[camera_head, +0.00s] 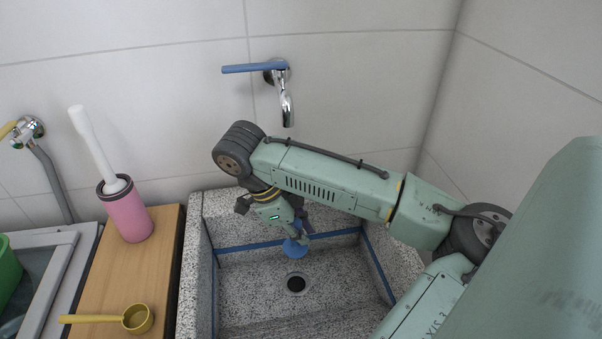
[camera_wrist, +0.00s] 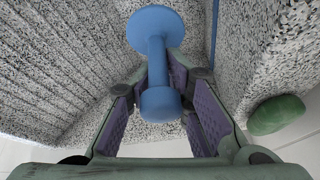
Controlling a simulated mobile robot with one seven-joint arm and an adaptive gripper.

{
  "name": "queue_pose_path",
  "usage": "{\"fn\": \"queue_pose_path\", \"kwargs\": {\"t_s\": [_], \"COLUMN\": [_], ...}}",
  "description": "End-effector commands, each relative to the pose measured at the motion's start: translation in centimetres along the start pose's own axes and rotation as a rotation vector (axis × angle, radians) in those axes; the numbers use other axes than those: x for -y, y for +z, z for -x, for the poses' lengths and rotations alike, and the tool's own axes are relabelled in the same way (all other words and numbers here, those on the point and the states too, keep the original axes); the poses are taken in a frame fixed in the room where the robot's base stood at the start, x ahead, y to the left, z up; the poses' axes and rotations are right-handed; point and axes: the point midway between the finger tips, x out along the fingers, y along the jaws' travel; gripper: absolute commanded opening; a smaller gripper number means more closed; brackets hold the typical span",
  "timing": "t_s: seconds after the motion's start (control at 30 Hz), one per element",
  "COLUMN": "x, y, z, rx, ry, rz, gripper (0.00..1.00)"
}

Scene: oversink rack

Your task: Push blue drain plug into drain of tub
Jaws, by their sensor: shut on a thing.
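The blue drain plug (camera_head: 295,249) is held by my gripper (camera_head: 297,230) inside the grey speckled stone tub (camera_head: 245,279). In the wrist view the plug (camera_wrist: 158,55) is a round disc with a stem and a thicker knob, and the knob end lies between the purple pads of my gripper (camera_wrist: 163,85). My gripper is shut on it. The disc is at the far end, away from the pads. The dark round drain (camera_head: 296,284) is open in the tub floor, below the plug in the head view and apart from it. The drain does not show in the wrist view.
A tap with a blue lever (camera_head: 280,75) is on the wall above the tub. A wooden board (camera_head: 112,283) at left bears a pink brush holder (camera_head: 127,215) and a yellow scoop (camera_head: 137,319). A green rounded object (camera_wrist: 276,115) lies at right in the wrist view.

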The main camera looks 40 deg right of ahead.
Motion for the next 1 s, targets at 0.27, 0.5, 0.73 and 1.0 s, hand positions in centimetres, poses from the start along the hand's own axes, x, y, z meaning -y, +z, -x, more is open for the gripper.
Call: {"fn": "queue_pose_path", "kwargs": {"t_s": [0.27,0.5,0.73,1.0], "x": [-0.2,-0.3,-0.5,-0.6], "y": [1.4,2.3,3.2,4.2], "z": [-3.2,-5.3,-7.4,-9.7], "rx": [-0.001,-0.001,0.0,0.0], "ry": [0.0,0.0,0.0,0.0], "rz": [0.0,0.0,0.0,0.0], "gripper": [0.0,0.0,0.0,0.0]}}
